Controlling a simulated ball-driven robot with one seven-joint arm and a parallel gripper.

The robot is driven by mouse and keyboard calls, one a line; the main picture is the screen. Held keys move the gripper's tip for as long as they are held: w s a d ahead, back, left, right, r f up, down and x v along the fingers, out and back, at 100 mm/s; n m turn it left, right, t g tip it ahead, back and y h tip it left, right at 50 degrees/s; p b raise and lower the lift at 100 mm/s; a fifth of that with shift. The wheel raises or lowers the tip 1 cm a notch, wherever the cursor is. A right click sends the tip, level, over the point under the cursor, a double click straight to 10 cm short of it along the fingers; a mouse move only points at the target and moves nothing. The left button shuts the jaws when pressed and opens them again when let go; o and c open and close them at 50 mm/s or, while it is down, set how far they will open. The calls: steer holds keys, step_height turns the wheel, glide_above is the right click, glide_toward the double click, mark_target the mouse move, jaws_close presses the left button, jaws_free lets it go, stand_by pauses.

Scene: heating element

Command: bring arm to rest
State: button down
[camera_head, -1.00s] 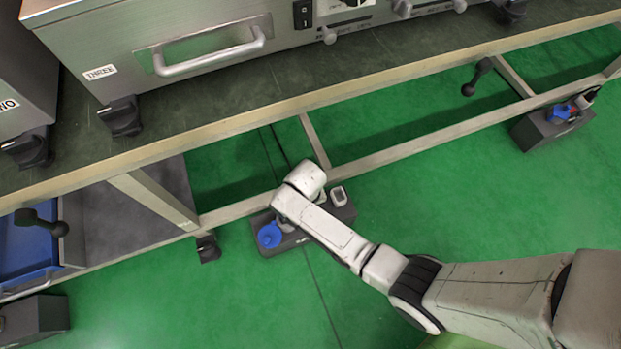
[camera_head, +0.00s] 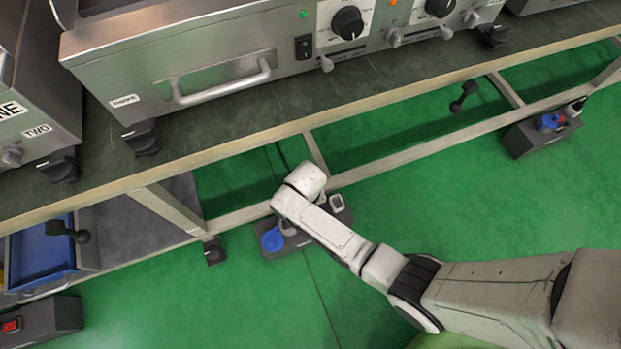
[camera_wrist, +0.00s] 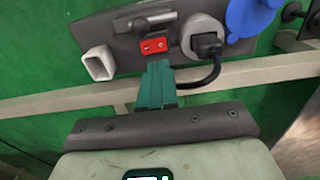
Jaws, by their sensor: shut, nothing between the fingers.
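My arm reaches from the lower right of the head view toward the bench's lower rail. The gripper's fingers are hidden behind the wrist there. In the wrist view my gripper (camera_wrist: 156,84) shows as two green fingers pressed together, with nothing between them. Just beyond the fingertips is a dark grey socket box (camera_wrist: 185,58) with a red switch (camera_wrist: 154,45), a black plug (camera_wrist: 207,44) with its cable, and a blue socket cover (camera_wrist: 250,14). The box also shows in the head view (camera_head: 285,249), partly covered by my arm. I cannot tell if the fingers touch it.
A second socket box (camera_head: 540,137) sits at the right and a red-switch box (camera_head: 45,318) at the lower left. The green floor in front is open.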

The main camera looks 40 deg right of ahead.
stand_by(0.4)
steer(key=s+d+r+n, duration=0.1)
steer(key=s+d+r, duration=0.2)
steer(key=s+r, duration=0.3)
steer(key=s+d+r+n+t, duration=0.1)
steer(key=s+d+r, duration=0.1)
steer(key=s+r, duration=0.45)
steer(key=s+d+r+n, duration=0.1)
steer(key=s+d+r, duration=0.25)
steer(key=r, duration=0.45)
step_height(320, 180, up, 29)
steer(key=p, duration=2.8)
steer(key=shift+s+a+r+p, duration=0.2)
steer(key=shift+s+a+p, duration=0.05)
steer(key=shift+a+p, duration=0.1)
